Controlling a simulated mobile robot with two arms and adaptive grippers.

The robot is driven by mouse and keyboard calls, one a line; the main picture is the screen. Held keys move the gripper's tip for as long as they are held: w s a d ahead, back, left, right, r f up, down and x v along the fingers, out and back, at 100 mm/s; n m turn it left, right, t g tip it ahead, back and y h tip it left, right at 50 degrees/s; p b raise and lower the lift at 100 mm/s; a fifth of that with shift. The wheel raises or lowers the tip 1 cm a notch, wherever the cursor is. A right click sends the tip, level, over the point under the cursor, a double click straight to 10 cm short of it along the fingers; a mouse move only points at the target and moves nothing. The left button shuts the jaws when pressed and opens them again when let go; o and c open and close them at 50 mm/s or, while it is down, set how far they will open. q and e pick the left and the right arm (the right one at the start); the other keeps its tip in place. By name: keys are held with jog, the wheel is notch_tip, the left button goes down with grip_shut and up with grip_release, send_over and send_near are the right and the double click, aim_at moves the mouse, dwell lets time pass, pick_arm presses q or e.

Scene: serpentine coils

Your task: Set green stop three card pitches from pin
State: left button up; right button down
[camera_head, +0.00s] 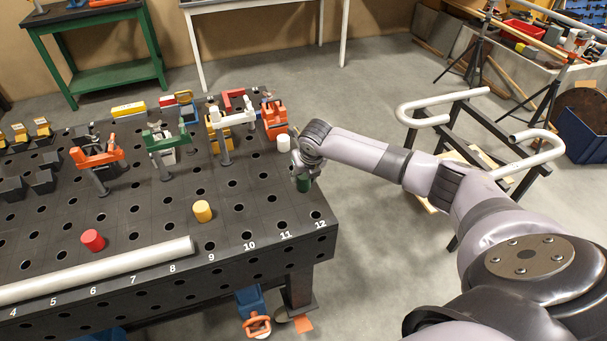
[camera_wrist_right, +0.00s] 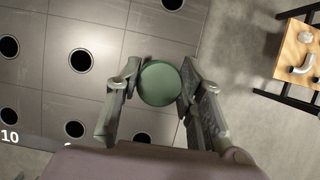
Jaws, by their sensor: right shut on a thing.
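My right gripper (camera_head: 302,174) is over the right end of the black perforated table (camera_head: 270,215), past the numbered front-edge holes 11 and 12. It is shut on the green stop (camera_head: 304,186), a short cylinder. In the right wrist view the round green top of the stop (camera_wrist_right: 159,83) sits between the two fingers (camera_wrist_right: 158,80). I cannot tell whether the stop touches the table. A yellow cylinder (camera_head: 202,211), a red cylinder (camera_head: 93,240) and a white cylinder (camera_head: 283,143) stand on the table. Which one is the pin is unclear. No card is recognisable. My left gripper is out of view.
A pale pipe (camera_head: 110,270) lies along the front left of the table. Several clamps, including a green one (camera_head: 165,138) and an orange one (camera_head: 273,112), stand at the back. A rack with a bent pipe (camera_head: 440,104) stands on the right. The front right tabletop is mostly clear.

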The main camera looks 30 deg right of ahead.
jog(key=shift+f, duration=0.2)
jog(key=shift+f, duration=0.4)
jog(key=shift+f+b, duration=0.1)
jog(key=shift+b, duration=0.2)
jog(key=c, duration=1.1)
grip_release()
jog(key=shift+o, duration=0.5)
